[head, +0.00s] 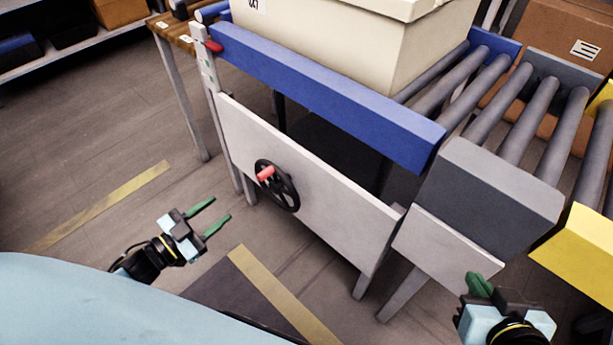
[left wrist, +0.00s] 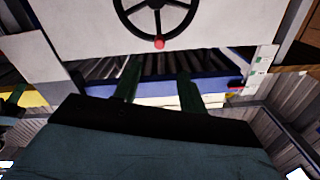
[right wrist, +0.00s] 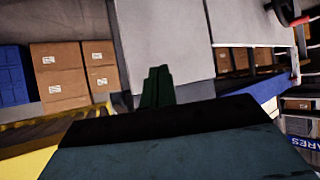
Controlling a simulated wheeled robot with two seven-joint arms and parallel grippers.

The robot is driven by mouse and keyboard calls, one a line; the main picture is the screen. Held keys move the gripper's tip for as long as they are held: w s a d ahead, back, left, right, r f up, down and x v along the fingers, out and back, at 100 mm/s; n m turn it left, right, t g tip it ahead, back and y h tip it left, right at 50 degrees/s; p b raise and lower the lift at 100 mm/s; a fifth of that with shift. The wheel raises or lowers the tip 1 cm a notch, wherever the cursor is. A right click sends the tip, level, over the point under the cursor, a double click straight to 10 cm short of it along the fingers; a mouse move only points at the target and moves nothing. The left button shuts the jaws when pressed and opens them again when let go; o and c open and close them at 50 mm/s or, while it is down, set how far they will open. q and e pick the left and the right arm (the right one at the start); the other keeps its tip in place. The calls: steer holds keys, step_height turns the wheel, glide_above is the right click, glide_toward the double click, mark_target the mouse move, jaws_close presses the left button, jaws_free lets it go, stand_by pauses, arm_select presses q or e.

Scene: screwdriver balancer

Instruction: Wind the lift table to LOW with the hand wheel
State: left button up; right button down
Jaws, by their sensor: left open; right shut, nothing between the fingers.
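The black hand wheel (head: 284,190) with a red knob (head: 265,173) is mounted on the white side panel (head: 330,222) of the lift table. In the head view the knob is at the wheel's upper left. The wheel also shows in the left wrist view (left wrist: 157,35). The lift table has a blue side rail (head: 320,95); a red pointer (head: 213,46) is at the marked post (head: 206,72) on its left end. My left gripper (head: 222,212) is open and empty, left of the wheel and apart from it. My right gripper (head: 478,284) is shut and empty, below the grey end block.
A cream bin (head: 340,40) rests on the lift table. A roller conveyor (head: 510,100) with a grey end block (head: 490,190) and yellow part (head: 580,245) stands at the right. A wooden bench (head: 172,32) is at the far left. Floor left of the panel is clear.

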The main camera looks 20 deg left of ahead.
arm_select(q)
steer(key=b, duration=0.2)
glide_toward(259, 179)
steer(key=w, duration=0.3)
arm_select(e)
steer(key=w+a+r+t, duration=0.1)
steer(key=r+t, duration=0.1)
steer(key=w+r+t+y, duration=0.1)
steer(key=r+t, duration=0.1)
steer(key=r, duration=0.1)
steer(key=w+a+r+t+y, duration=0.1)
steer(key=r, duration=0.2)
steer(key=shift+w+a+r+t, duration=0.15)
steer(key=shift+a+t, duration=0.15)
steer(key=shift+t, duration=0.1)
arm_select(q)
steer(key=b+x, duration=0.1)
steer(key=x, duration=0.1)
steer(key=d+b+x, duration=0.1)
steer(key=x, duration=0.2)
steer(key=shift+d, duration=0.1)
steer(key=shift+w+d+b, duration=0.2)
steer(key=shift+w+b, duration=0.1)
steer(key=shift+w, duration=0.3)
arm_select(e)
step_height(259, 179, up, 8)
steer(key=s+t+y, duration=0.2)
steer(key=t, duration=0.4)
steer(key=shift+a+r, duration=0.25)
steer(key=shift+a, duration=0.2)
